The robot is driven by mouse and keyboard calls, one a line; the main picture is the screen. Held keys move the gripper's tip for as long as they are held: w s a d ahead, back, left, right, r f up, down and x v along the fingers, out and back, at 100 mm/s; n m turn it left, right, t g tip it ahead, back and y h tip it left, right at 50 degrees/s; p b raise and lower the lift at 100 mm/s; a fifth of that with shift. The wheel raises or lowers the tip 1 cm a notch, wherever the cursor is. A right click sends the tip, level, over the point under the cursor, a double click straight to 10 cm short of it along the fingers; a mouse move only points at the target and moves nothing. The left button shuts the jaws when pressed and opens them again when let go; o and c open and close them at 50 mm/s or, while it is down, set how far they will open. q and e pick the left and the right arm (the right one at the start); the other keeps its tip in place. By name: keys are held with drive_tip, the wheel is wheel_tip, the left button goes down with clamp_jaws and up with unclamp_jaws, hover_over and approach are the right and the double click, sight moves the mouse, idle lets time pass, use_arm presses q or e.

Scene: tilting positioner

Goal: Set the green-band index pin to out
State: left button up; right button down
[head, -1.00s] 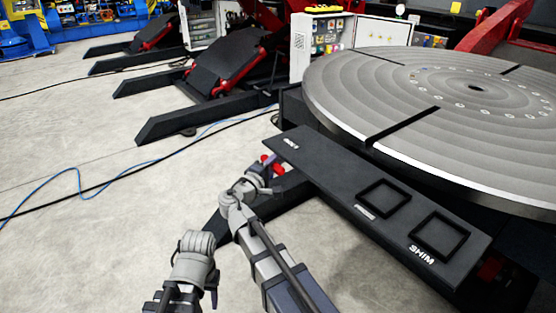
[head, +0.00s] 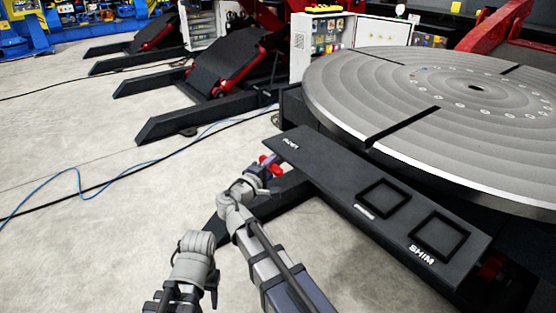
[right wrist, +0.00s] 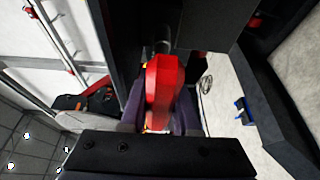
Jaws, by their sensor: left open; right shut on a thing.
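A red handle (head: 271,165) shows under the left end of the dark shelf, beside the round turntable. In the right wrist view the red handle (right wrist: 164,88) stands between the dark jaws of my right gripper (right wrist: 160,115), which is shut on it. A dark shaft (right wrist: 162,40) shows beyond the handle. In the head view my right gripper (head: 266,168) is small and partly covers the handle. No green band can be made out in either view. My left gripper (head: 213,288) is open and empty, low in the head view, away from the handle.
The dark shelf (head: 330,180) carries two square frames, one by the word SHIM. The large grey turntable (head: 400,90) lies behind it. A dark floor beam (head: 205,125) and a blue cable (head: 75,180) lie to the left. The floor at left is mostly clear.

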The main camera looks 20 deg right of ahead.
drive_tip(key=a, duration=0.1)
drive_tip(key=s+a, duration=0.1)
drive_tip(key=a, duration=0.1)
drive_tip(key=shift+s+a, duration=0.1)
drive_tip(key=c, duration=1.1)
unclamp_jaws()
drive_tip(key=shift+f, duration=0.1)
drive_tip(key=shift+o, duration=0.9)
drive_tip(key=shift+a, duration=0.1)
